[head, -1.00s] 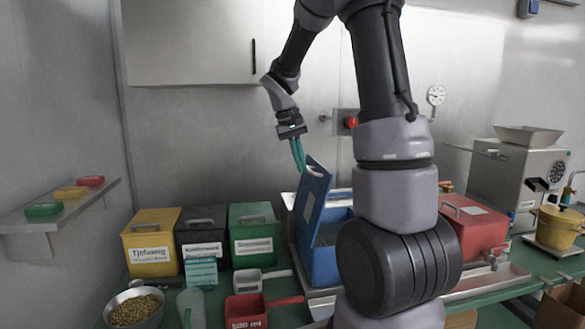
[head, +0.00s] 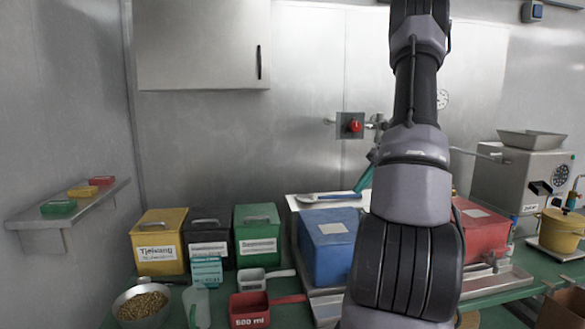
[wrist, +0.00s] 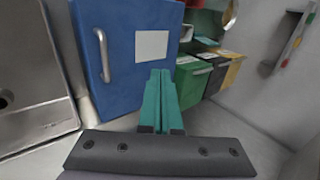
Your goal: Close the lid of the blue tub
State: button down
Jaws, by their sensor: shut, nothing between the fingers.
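The blue tub (head: 326,257) stands on the bench with its lid (head: 331,230) down flat on top. The lid has a white label, and its handle shows in the wrist view, where the lid (wrist: 124,75) faces me. My gripper (head: 364,181) has green fingers, shut and empty, just above and behind the tub's right rear corner. In the wrist view the fingers (wrist: 160,80) lie together in front of the lid's edge; I cannot tell whether they touch it. My arm hides the tub's right side in the head view.
Yellow (head: 157,242), black (head: 206,238) and green (head: 256,235) tubs stand to the left. A red tub (head: 482,231) stands to the right behind my arm. Scoops (head: 252,309) and a bowl of beans (head: 141,305) lie in front.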

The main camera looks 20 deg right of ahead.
jog(key=shift+s+d+f, duration=0.1)
jog(key=shift+d+f, duration=0.5)
jog(key=shift+f, duration=0.3)
jog(key=shift+s+d+f, duration=0.15)
jog(key=shift+d+f, duration=0.45)
jog(key=shift+f, duration=0.35)
jog(key=shift+s+d+f, duration=0.1)
jog(key=shift+d+f, duration=0.5)
jog(key=shift+f, duration=0.3)
jog(key=shift+w+a+r, duration=0.15)
jog(key=shift+r, duration=0.15)
jog(key=d+f+v, duration=0.1)
jog(key=v, duration=1)
jog(key=shift+d+r, duration=0.25)
jog(key=shift+d, duration=0.05)
